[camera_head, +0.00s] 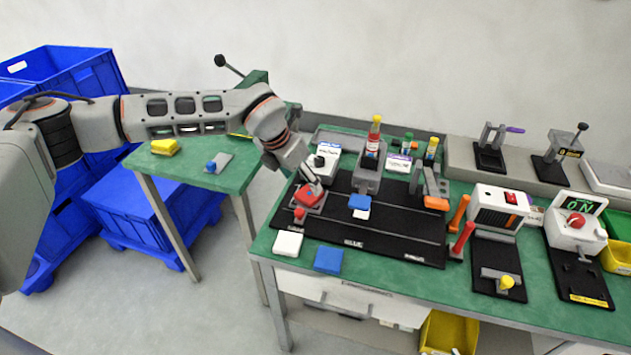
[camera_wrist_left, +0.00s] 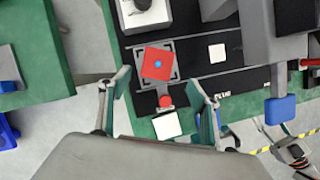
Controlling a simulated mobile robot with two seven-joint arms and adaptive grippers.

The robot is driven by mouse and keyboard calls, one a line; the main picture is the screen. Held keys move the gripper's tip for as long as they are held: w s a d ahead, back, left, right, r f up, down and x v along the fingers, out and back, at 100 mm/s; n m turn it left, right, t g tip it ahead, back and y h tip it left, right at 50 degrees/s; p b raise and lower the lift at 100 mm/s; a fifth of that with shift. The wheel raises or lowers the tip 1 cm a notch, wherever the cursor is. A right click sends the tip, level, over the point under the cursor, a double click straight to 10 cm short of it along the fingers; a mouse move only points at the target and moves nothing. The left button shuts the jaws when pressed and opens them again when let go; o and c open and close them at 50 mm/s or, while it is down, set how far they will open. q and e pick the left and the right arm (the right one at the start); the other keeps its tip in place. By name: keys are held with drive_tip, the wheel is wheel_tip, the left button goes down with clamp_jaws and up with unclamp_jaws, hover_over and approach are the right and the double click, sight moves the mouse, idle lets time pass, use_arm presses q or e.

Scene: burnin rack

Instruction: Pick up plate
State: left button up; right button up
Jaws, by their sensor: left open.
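A red square plate (camera_head: 310,195) sits in a grey fixture at the left end of the black mat. In the left wrist view the red plate (camera_wrist_left: 148,72) shows a blue dot at its middle. A white plate (camera_head: 287,243) and a blue plate (camera_head: 328,260) lie flat on the green table in front of the mat. The white plate (camera_wrist_left: 167,126) also shows between the fingers in the left wrist view. My left gripper (camera_head: 312,184) is open and empty, above the red plate. Part of what looks like my right gripper (camera_wrist_left: 292,152) shows at the lower right of the wrist view.
A grey stand with a red-and-yellow bottle (camera_head: 373,140) rises right of the fixture. A red knob (camera_wrist_left: 165,101) sits at the fixture's front. Levers and boxed devices crowd the table's right. A second green table (camera_head: 200,175) and blue crates (camera_head: 130,215) are at left.

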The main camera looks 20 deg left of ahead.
sight(310, 192)
use_arm(q)
drive_tip(key=shift+w+a+r, duration=0.1)
drive_tip(key=shift+w+a, duration=0.1)
drive_tip(key=shift+a, duration=0.05)
drive_tip(key=shift+x, duration=1.15)
drive_tip(key=shift+d+f, duration=0.15)
drive_tip(key=shift+f, duration=0.2)
drive_tip(key=x, duration=0.1)
drive_tip(key=p+x, duration=0.1)
drive_tip(key=x, duration=0.1)
drive_tip(key=shift+w+d+f, duration=0.1)
drive_tip(key=shift+w+f, duration=0.05)
drive_tip(key=shift+w, duration=0.15)
drive_tip(key=shift+w+f, duration=0.15)
drive_tip(key=shift+f, duration=0.2)
use_arm(e)
drive_tip(key=shift+s+a+r, duration=0.15)
drive_tip(key=shift+s+r, duration=0.05)
drive_tip(key=shift+s, duration=0.65)
use_arm(q)
drive_tip(key=c, duration=1.2)
drive_tip(key=shift+c, duration=0.3)
use_arm(e)
drive_tip(key=shift+s+f+g, duration=0.2)
drive_tip(key=shift+f+g, duration=0.05)
drive_tip(key=shift+g, duration=0.05)
drive_tip(key=shift+f, duration=0.1)
